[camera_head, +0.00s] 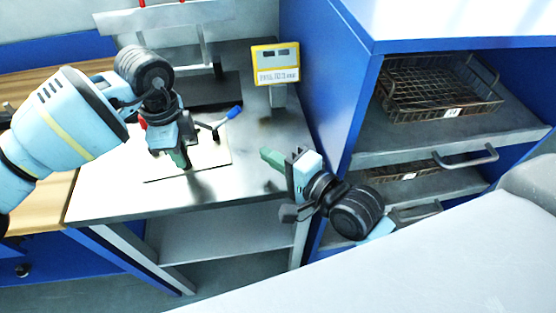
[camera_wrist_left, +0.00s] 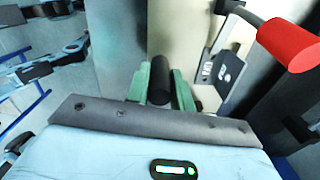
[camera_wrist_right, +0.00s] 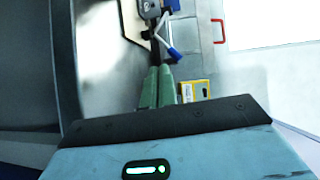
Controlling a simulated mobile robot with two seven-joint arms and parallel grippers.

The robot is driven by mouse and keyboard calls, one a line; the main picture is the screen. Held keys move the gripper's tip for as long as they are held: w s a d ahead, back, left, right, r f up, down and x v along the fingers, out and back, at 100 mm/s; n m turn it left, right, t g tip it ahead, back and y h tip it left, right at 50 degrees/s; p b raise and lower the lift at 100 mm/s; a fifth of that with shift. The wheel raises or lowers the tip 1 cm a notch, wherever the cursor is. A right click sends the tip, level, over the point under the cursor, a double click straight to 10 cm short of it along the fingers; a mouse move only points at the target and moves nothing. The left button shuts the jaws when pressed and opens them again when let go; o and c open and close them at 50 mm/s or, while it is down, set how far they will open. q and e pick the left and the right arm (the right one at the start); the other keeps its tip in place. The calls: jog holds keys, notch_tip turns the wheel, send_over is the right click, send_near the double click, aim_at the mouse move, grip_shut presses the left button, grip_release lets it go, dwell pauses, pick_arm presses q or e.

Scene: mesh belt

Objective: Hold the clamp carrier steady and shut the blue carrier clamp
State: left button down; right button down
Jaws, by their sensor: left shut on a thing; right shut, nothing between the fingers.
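The blue carrier clamp (camera_head: 234,112) shows its blue handle sticking out to the upper right above a pale plate on the metal table. It also shows in the right wrist view (camera_wrist_right: 175,54), with splayed metal arms. My left gripper (camera_head: 187,160) is low over the pale plate, just left of the clamp. In the left wrist view its green fingers are shut on a black cylindrical grip (camera_wrist_left: 159,80), apparently the clamp carrier's; the arm hides much of the carrier. A red handle (camera_wrist_left: 290,45) is beside it. My right gripper (camera_head: 268,156) is shut and empty, right of the clamp and apart from it.
A yellow-framed display (camera_head: 276,65) stands at the back right of the metal table (camera_head: 110,195). A blue cabinet with wire baskets (camera_head: 440,88) is at the right. A rack with red handles stands behind. The table's front edge is clear.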

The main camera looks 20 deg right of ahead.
aim_at(237, 114)
jog(key=shift+s+d+f, duration=0.15)
jog(key=shift+s+d, duration=0.2)
jog(key=shift+s, duration=0.3)
jog(key=c, duration=1.7)
grip_release()
jog(key=shift+w+a, duration=0.15)
jog(key=shift+o, duration=1.2)
jog(key=shift+w+a, duration=0.2)
jog(key=shift+w, duration=0.1)
jog(key=shift+o, duration=0.4)
jog(key=shift+w+a+n+t+h, duration=0.5)
jog(key=shift+w+a+n, duration=0.2)
jog(key=shift+w+n, duration=0.1)
jog(key=shift+w+d+r+n+t+h, duration=0.15)
jog(key=shift+w+r+n+t+h, duration=0.2)
jog(key=shift+n+h, duration=0.35)
jog(key=shift+w+r+n+t+h, duration=0.3)
jog(key=shift+w+n+t+h, duration=0.25)
jog(key=shift+n, duration=0.45)
jog(key=x, duration=1.2)
